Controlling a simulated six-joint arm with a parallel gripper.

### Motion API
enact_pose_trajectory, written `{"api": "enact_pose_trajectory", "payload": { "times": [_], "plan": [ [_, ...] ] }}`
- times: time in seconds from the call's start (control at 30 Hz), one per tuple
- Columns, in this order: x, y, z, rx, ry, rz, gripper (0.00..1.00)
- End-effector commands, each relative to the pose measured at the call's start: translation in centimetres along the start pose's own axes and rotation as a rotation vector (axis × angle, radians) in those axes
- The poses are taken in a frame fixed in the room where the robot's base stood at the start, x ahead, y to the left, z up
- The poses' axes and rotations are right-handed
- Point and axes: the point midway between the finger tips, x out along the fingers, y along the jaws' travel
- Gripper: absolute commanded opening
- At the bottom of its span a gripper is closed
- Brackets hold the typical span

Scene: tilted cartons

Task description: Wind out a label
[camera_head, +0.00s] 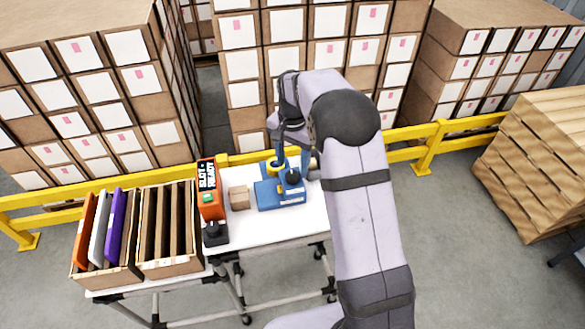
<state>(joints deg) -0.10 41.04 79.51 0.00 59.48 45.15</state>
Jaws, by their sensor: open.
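A blue device (268,196), which looks like a label dispenser, stands on the white table. My arm hides part of the device's right side. No free label end is clear at this size.
Cartons (167,262) with upright panels sit farther left. A yellow rail (225,160) and stacked boxes (240,65) are behind. The white table's front (265,234) is clear.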

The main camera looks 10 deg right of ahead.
Motion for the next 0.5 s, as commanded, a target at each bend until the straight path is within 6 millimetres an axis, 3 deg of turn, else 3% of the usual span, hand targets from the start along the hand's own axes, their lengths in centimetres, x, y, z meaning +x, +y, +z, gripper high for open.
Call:
{"api": "enact_pose_trajectory", "payload": {
  "times": [0.23, 0.5],
  "plan": [
    [2.7, 0.1, 0.1, -0.001, -0.002, 0.002, 0.52],
    [3.6, 0.0, 0.0, -0.001, 0.000, 0.000, 0.52]
  ]
}}
